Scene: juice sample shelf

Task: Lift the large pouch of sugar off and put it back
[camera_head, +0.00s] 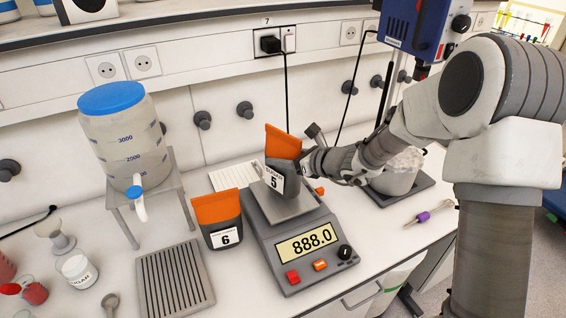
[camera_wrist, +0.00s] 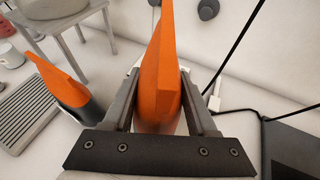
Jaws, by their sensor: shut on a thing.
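An orange and grey pouch (camera_head: 283,144) labelled 5 is upright at the weighing plate (camera_head: 298,210) of the grey scale (camera_head: 300,252). My gripper (camera_head: 291,174) is shut on it from the right side. In the wrist view the orange pouch (camera_wrist: 160,85) stands between the two fingers of my gripper (camera_wrist: 161,78). I cannot tell whether its base touches the plate. A second orange and grey pouch (camera_head: 217,212), labelled 6, stands on the bench left of the scale. The scale display reads 888.0.
A drink dispenser (camera_head: 125,125) with a blue lid stands on a grey stand at the left. A ribbed grey tray (camera_head: 176,280) lies in front. A small jar (camera_head: 77,270) marked sugar is at the front left. A stirrer stand with a beaker (camera_head: 400,172) is at the right.

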